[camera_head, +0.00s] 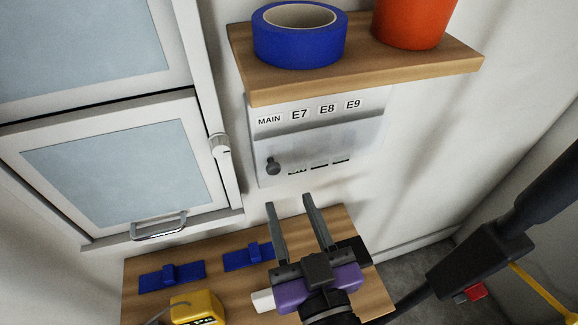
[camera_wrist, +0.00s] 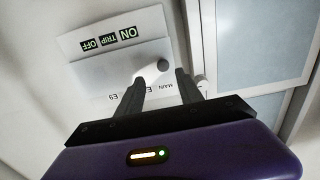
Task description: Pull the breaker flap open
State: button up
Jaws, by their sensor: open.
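The breaker panel (camera_head: 340,125) is a white box on the wall under the wooden shelf, labelled MAIN, E7, E8 and E9. Its flap (camera_head: 352,152) covers the lower part and has a dark round knob (camera_head: 272,166) at its left. In the wrist view the panel appears upside down, with ON, TRIP and OFF labels and the knob (camera_wrist: 164,65) just beyond my fingertips. My gripper (camera_head: 288,199) is open and empty, below and in front of the panel. Its two fingers (camera_wrist: 160,80) point at the panel, apart from the knob as far as I can tell.
A wooden shelf (camera_head: 400,68) above the panel holds blue tape (camera_head: 300,35) and an orange pot (camera_head: 412,20). A lower wooden shelf (camera_head: 140,265) carries blue pieces (camera_head: 170,277) and a yellow device (camera_head: 196,307). A white cabinet (camera_head: 110,165) with a handle stands left.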

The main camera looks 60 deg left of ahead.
aim_at(274, 171)
jog(key=x, duration=0.2)
jog(key=p+x, duration=0.1)
jog(key=x, duration=0.2)
jog(key=p+x, duration=0.1)
jog(key=x, duration=0.2)
jog(key=shift+s+a+r, duration=0.1)
jog(key=shift+s+r, duration=0.05)
jog(key=shift+s, duration=0.1)
grip_shut()
dwell(1.1)
